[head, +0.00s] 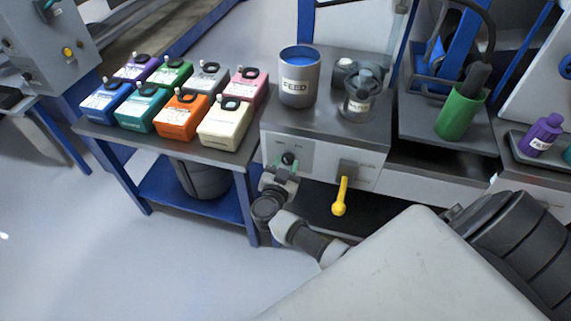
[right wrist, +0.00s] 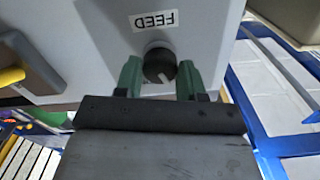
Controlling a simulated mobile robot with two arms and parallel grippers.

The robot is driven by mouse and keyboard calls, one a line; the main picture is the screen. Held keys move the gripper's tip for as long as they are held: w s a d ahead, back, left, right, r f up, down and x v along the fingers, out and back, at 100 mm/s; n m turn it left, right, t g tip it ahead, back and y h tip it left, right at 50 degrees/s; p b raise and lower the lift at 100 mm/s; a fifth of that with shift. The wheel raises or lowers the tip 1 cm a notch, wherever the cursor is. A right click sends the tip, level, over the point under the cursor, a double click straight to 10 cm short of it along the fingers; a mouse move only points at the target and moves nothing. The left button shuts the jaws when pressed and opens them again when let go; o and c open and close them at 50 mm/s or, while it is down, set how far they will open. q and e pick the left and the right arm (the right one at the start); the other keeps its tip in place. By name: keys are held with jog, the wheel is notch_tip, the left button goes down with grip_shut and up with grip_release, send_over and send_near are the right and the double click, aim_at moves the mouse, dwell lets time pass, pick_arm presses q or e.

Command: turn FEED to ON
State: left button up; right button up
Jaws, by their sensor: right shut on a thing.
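The FEED knob (head: 288,158) is a small dark round knob on the light front panel (head: 318,160) of the bench unit. In the right wrist view the knob (right wrist: 159,64) sits beside the FEED label (right wrist: 153,20), which appears upside down. A pale mark on the knob points down and slightly right there. My right gripper (head: 286,166) is shut on the knob, with a green finger on each side, also seen in the right wrist view (right wrist: 160,75). The small switch markings are too small to read. My left gripper is not in view.
A yellow lever (head: 341,197) hangs from the same panel, right of the knob. A grey FEED canister (head: 299,79) and a dark pump-like part (head: 358,104) stand above. Several coloured boxes (head: 181,110) crowd the blue-framed table at left. The floor in front is clear.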

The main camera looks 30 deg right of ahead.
jog(key=shift+m, duration=1.2)
jog(key=m, duration=0.2)
jog(key=shift+s+f+m, duration=0.1)
jog(key=shift+f+m, duration=0.05)
jog(key=shift+m, duration=0.15)
jog(key=m+b, duration=0.1)
jog(key=m, duration=0.4)
jog(key=shift+m, duration=0.4)
jog(key=o, duration=0.9)
